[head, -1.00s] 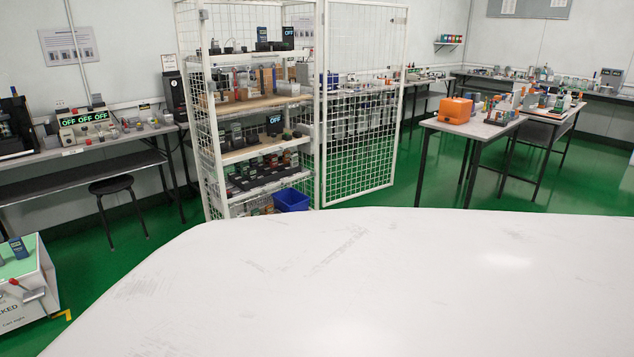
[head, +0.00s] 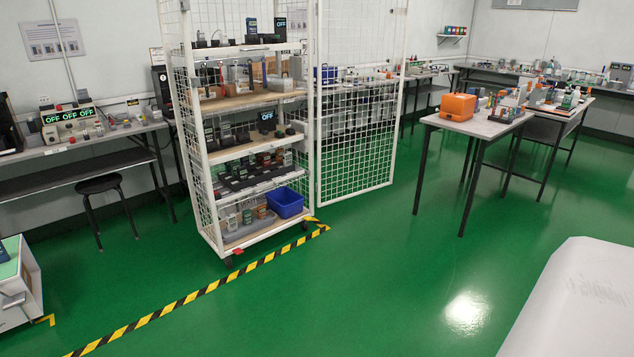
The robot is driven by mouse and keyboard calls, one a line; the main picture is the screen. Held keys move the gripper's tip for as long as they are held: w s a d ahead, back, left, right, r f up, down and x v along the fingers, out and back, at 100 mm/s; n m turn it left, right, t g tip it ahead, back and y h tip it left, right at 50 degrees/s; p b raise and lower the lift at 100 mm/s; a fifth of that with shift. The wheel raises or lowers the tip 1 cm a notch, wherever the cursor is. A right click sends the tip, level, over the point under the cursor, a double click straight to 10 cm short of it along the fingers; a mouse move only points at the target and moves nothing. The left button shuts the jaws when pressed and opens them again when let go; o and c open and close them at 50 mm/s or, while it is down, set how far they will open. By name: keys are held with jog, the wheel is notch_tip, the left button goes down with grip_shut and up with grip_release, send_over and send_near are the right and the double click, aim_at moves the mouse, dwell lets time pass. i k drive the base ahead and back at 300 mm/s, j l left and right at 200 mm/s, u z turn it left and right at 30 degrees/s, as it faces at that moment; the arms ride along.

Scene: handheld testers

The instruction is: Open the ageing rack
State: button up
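The ageing rack, a tall white wheeled frame (head: 197,130) with mesh sides, stands left of centre in the head view. Its front is uncovered, and the shelves show plainly. A white mesh door panel (head: 357,145) extends to the right from the rack's right front post and stands swung wide open. The shelves hold small handheld devices, with a blue bin (head: 285,202) at the bottom right. The rack's top is cut off by the frame edge. My gripper is not in view.
Black-and-yellow tape (head: 190,297) runs on the green floor before the rack. A table (head: 480,122) with an orange case (head: 458,107) stands at right. A black stool (head: 98,184) and a white cart (head: 25,285) are at left. The floor between rack and table is clear.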

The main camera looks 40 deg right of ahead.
aim_at(226, 188)
jog(key=z, duration=1)
jog(key=i+j, duration=0.2)
jog(key=i, duration=0.45)
jog(key=i+j+u, duration=0.15)
jog(key=i, duration=0.45)
jog(key=i+j, duration=0.25)
jog(key=i, duration=0.4)
jog(key=i+j+u, duration=0.1)
jog(key=i, duration=0.5)
jog(key=i+l, duration=0.6)
jog(key=i, duration=0.2)
